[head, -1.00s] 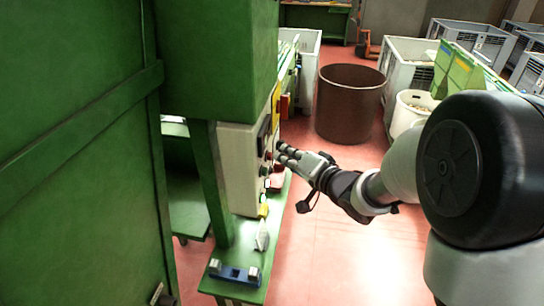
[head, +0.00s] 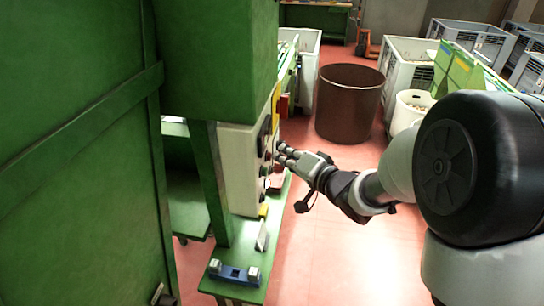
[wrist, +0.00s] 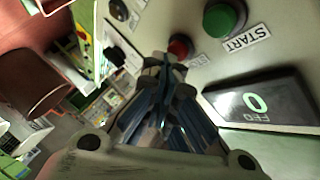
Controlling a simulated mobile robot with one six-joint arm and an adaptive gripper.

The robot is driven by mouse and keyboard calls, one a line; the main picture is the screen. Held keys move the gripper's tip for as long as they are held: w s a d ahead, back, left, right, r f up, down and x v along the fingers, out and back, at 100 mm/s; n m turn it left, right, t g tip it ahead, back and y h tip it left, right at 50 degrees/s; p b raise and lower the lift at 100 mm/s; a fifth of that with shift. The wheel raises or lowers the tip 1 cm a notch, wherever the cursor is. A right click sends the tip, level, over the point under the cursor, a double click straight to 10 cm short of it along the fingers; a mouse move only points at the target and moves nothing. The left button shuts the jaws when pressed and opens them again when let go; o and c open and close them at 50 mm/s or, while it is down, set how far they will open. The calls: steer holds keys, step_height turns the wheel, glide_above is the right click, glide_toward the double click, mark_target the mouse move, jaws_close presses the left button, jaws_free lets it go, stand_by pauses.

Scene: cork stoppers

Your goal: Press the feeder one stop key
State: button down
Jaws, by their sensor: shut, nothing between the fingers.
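The pale control panel (head: 238,170) hangs on the green machine. In the wrist view it carries a red button (wrist: 180,47), partly covered by my fingertips. A larger green button (wrist: 222,18) beside it is labelled START.
A green shelf (head: 257,283) below holds a blue-and-white item (head: 235,272). A brown drum (head: 349,104) stands behind on the open red floor.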

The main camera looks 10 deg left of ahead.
steer(key=shift+d, duration=0.7)
steer(key=shift+s+d+p, duration=0.15)
steer(key=shift+d+p, duration=1.1)
steer(key=shift+d, duration=1.25)
